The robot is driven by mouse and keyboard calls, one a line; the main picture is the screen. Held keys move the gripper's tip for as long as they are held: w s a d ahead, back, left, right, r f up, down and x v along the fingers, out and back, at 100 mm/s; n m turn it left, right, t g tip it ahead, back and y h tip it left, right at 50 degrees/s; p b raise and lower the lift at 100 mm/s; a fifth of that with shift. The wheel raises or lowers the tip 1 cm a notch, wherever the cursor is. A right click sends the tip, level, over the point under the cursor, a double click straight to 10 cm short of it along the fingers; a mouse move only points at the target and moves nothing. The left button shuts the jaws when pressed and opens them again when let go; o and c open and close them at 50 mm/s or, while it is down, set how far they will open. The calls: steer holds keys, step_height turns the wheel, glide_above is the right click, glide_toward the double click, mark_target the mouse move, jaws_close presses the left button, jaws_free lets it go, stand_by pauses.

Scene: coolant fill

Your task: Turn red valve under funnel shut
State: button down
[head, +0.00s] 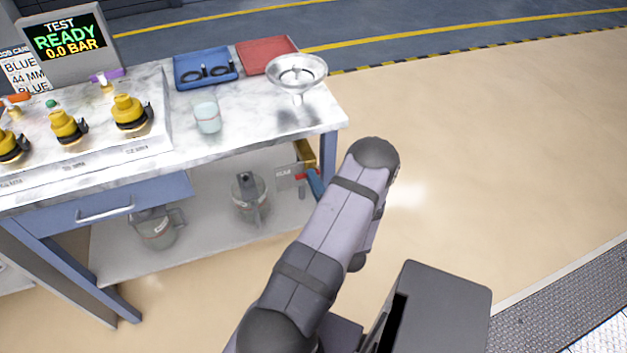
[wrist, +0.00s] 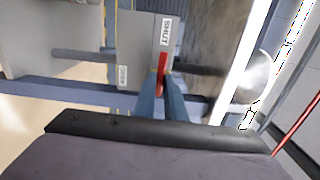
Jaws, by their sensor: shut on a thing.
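The red valve lever (wrist: 161,72) is in the middle of the wrist view, in front of a grey plate (wrist: 140,45). The plate has a "SHUT" label (wrist: 165,32) and a second label (wrist: 123,76) too small to read. The lever looks roughly crosswise to the grey pipe (wrist: 80,56). My gripper (wrist: 161,92) is shut on the lever, its blue fingers on either side of it. In the head view the steel funnel (head: 297,72) stands over the bench corner; the plate and my gripper are below it, partly hidden by my arm.
The marble bench top (head: 235,140) holds a clear cup (head: 207,118), a blue tray (head: 205,68), a red tray (head: 266,55) and several yellow knobs (head: 130,112). Two jugs (head: 250,198) stand on the lower shelf. The floor (head: 480,150) to the right is clear.

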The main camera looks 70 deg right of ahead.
steer(key=c, duration=1.8)
jaws_free()
steer(key=shift+b+v, duration=0.35)
steer(key=shift+v, duration=3.35)
